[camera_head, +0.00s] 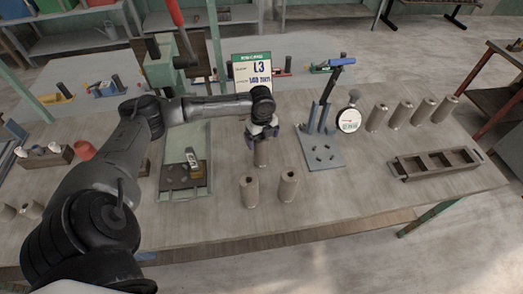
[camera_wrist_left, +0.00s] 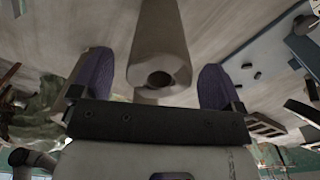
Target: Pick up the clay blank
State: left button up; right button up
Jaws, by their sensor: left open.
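Several tan clay blanks, upright cylinders with a hole in the top, stand on the wooden table. One clay blank (camera_head: 261,153) stands directly below my left gripper (camera_head: 262,138), its top partly hidden by the gripper. Two more, a left front blank (camera_head: 249,191) and a right front blank (camera_head: 288,186), stand nearer the front edge. In the left wrist view a clay blank (camera_wrist_left: 160,35) lies in line with the space between the two purple-padded fingers of my left gripper (camera_wrist_left: 156,68). The fingers are apart, with a gap on each side of it. My right gripper is not in view.
A grey stand (camera_head: 322,152) with blue posts and a round dial (camera_head: 349,120) are to the right. Several blanks (camera_head: 400,113) stand beyond, behind a compartmented tray (camera_head: 435,165). A green-edged tray (camera_head: 184,196) is left. A sign (camera_head: 253,75) stands behind.

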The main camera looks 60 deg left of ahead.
pick_arm(q)
notch_tip(320, 180, down, 3)
jog(key=shift+r, duration=0.2)
jog(key=c, duration=1.4)
jog(key=shift+o, duration=0.2)
